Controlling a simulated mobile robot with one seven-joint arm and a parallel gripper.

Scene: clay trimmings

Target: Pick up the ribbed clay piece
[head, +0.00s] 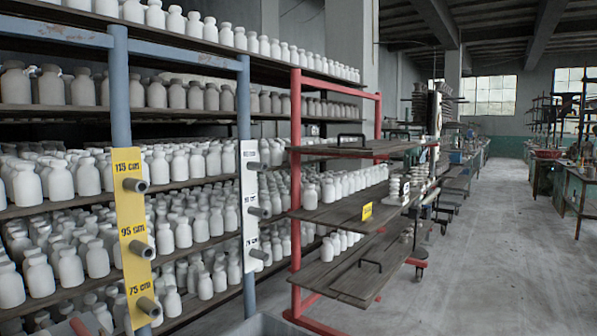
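I cannot make out a ribbed clay piece for certain in the head view. A small stack of pale pieces (395,188) stands at the far end of the middle board of the red rack; its edges look ridged, but it is too small to tell what it is. My gripper is not in view.
Shelves of white bottles (88,177) fill the left side. A red-framed rack (295,190) bears wooden boards, with a yellow tag (367,211) on one. Yellow (133,235) and white (250,205) height plates carry protruding pegs. The grey floor (490,260) at right is clear.

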